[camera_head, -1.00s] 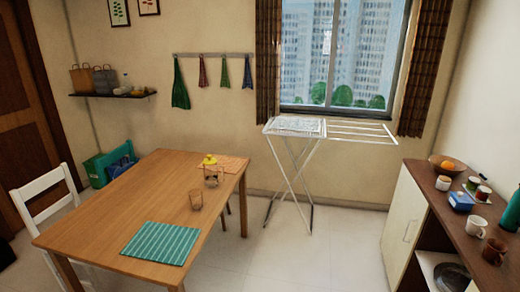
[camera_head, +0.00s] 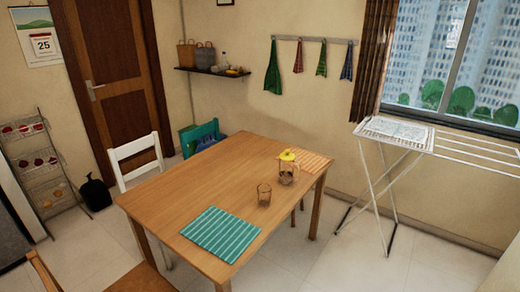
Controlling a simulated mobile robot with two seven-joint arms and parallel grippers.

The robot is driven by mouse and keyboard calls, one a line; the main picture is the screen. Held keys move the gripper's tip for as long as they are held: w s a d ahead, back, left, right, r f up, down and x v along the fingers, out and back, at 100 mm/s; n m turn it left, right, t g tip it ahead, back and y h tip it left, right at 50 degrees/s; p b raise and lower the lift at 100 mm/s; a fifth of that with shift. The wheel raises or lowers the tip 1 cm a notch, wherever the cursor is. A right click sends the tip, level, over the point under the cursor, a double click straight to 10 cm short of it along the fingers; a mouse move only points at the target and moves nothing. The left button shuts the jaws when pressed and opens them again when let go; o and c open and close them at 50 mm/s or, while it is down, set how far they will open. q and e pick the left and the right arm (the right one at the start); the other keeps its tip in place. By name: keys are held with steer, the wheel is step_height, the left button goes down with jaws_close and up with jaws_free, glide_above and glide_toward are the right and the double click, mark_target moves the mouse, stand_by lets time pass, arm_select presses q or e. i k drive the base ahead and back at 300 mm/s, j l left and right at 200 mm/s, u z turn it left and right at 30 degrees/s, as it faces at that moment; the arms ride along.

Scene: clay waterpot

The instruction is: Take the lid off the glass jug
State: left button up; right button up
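The glass jug (camera_head: 286,174) stands upright on the wooden table (camera_head: 190,188), near its far right corner. Its yellow lid (camera_head: 287,155) sits on top of it. The jug is small in this view, so details of its handle and contents are hard to tell. Neither of my grippers is in the head view.
A drinking glass (camera_head: 264,195) stands left of and nearer than the jug. An orange striped mat (camera_head: 308,161) lies by the jug and a teal striped mat (camera_head: 220,233) near the front edge. A white chair (camera_head: 136,151) and a drying rack (camera_head: 395,135) flank the table.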

mark_target(287, 156)
steer(key=i+l+u, duration=0.45)
steer(key=i+l, duration=0.2)
steer(key=l, duration=0.3)
steer(key=i+l, duration=0.2)
steer(key=i+l+u, duration=0.1)
steer(key=l, duration=0.35)
steer(key=i+l, duration=0.4)
steer(key=l, duration=0.25)
steer(key=i+l+u, duration=0.1)
steer(key=l, duration=0.25)
steer(key=i+l, duration=0.25)
steer(key=l+u, duration=0.05)
steer(key=l, duration=0.05)
